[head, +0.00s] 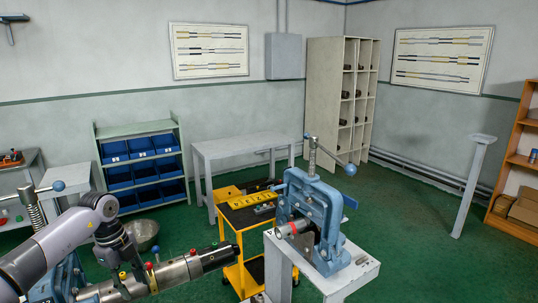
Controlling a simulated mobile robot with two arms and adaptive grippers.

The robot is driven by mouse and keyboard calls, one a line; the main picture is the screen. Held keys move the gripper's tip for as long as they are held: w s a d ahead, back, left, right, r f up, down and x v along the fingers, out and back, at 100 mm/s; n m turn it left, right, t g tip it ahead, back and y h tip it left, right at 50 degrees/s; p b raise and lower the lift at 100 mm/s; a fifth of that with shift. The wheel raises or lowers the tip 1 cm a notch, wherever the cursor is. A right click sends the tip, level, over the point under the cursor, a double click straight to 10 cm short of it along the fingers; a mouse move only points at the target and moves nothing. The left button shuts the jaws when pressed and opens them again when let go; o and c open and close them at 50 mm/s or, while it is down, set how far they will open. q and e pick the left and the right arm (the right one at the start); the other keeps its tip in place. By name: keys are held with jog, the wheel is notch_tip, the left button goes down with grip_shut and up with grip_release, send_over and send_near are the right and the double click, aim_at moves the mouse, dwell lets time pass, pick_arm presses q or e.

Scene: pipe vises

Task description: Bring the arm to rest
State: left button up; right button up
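My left arm comes in from the lower left, and its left gripper (125,275) points down at the near side of a grey pipe assembly (178,273). The assembly lies about level, with small red, blue and yellow knobs on top and a dark right end. The gripper's fingers are partly lost against the assembly, so I cannot tell whether they touch it or are open. My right gripper is not in view. A blue pipe vise (318,220) stands on a grey stand at the centre right, with a short red-banded pipe piece (291,229) at its left side.
A second vise's screw (37,212) shows at the left edge, behind my arm. A metal bowl (143,235) sits behind the gripper. A yellow cart (240,277) stands left of the centre vise. Blue bins, a grey table (245,144) and shelves line the walls.

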pick_arm(q)
jog(key=d+f+t+h+b, duration=0.2)
jog(key=d+f+h, duration=0.7)
jog(key=d+f, duration=0.7)
jog(key=d+f+n+t, duration=0.4)
jog(key=f+n+t, duration=0.2)
jog(key=f, duration=0.3)
jog(key=s+a+f+n+t+y+b, duration=0.1)
jog(key=s+a+f+n+y, duration=0.35)
jog(key=s+f, duration=0.65)
jog(key=s+a+f+n+y+b, duration=0.1)
jog(key=s+a+f+n+y, duration=0.35)
jog(key=s+f, duration=0.65)
jog(key=s+f+n+g, duration=0.1)
jog(key=s+f, duration=0.4)
jog(key=s, duration=0.5)
jog(key=s+f+n+g+y+b, duration=0.1)
jog(key=s+f+g, duration=0.3)
jog(key=s, duration=0.6)
jog(key=s+f+n+g, duration=0.2)
jog(key=s+f, duration=0.4)
jog(key=s, duration=0.5)
jog(key=shift+a+f+n+g+y, duration=0.15)
jog(key=shift+f+n+g+y, duration=0.15)
jog(key=shift+f+n+g, duration=0.15)
